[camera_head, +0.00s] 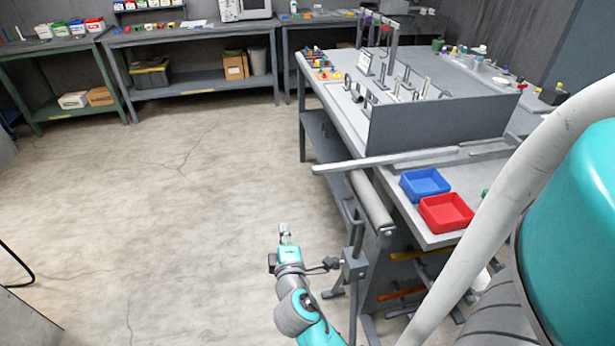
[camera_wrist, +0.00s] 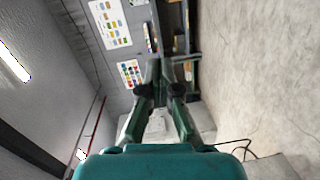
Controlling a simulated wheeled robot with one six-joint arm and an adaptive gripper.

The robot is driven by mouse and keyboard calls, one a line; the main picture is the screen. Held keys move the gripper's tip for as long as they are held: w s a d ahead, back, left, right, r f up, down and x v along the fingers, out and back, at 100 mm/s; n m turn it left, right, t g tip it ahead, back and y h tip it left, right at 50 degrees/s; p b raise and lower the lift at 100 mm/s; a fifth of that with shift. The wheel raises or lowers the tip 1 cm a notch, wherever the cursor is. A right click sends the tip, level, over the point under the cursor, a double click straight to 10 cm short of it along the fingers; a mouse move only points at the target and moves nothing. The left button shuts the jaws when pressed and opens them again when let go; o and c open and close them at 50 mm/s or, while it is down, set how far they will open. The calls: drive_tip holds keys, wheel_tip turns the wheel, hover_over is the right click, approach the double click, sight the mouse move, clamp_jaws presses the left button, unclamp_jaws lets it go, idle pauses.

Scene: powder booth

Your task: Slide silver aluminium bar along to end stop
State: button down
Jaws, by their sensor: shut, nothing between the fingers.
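A long silver aluminium bar (camera_head: 385,160) lies at the near left edge of the workbench. Its left end sticks out past the bench edge, above a grey roller (camera_head: 370,201) on a stand. Its right end reaches a low grey channel (camera_head: 488,149) in front of a dark upright panel. I cannot make out the end stop clearly. My gripper (camera_head: 285,232) is shut and empty, over open floor to the lower left of the bar and apart from it. In the wrist view my gripper (camera_wrist: 160,70) points toward the wall, and no bar shows there.
A blue tray (camera_head: 426,184) and a red tray (camera_head: 446,212) sit on the bench just in front of the bar. The dark panel (camera_head: 440,124) stands behind it. The roller's stand (camera_head: 355,262) is close to my arm. The floor to the left is clear.

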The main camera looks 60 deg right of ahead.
sight(320, 172)
drive_tip(key=w+d+r+g+h, duration=0.1)
drive_tip(key=d+r, duration=0.1)
drive_tip(key=d, duration=0.6)
drive_tip(key=w+d+r+g+h, duration=0.1)
drive_tip(key=d+r, duration=0.1)
drive_tip(key=d, duration=0.7)
drive_tip(key=shift+w+r+m+h, duration=0.2)
drive_tip(key=shift+r+m+h, duration=0.1)
drive_tip(key=shift+r+m, duration=0.1)
drive_tip(key=s+d, duration=0.2)
drive_tip(key=s, duration=0.1)
drive_tip(key=shift+d, duration=0.25)
